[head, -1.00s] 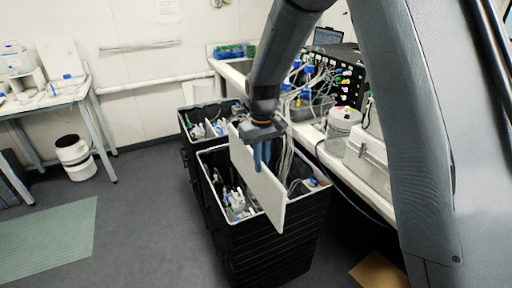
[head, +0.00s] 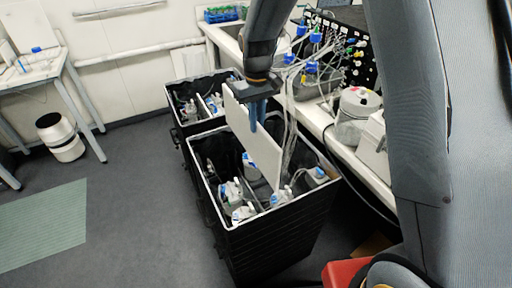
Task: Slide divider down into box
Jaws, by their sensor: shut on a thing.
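A flat white divider (head: 251,143) stands upright over the front black box (head: 258,240), its lower edge reaching down among the contents between the box's walls. My gripper (head: 257,118) is shut on the divider near its upper part, with blue fingers on its right face. The box is open at the top with a pale rim. Several white bottles with blue caps (head: 231,191) stand inside, on the left and near sides of the divider. I cannot tell whether the divider's lower edge is in a slot.
A second black box (head: 199,95) with a divider and bottles stands behind. A bench (head: 334,137) with tubing, a white canister (head: 353,107) and a dark panel (head: 350,50) runs along the right. The floor at left is clear around a green mat (head: 42,222).

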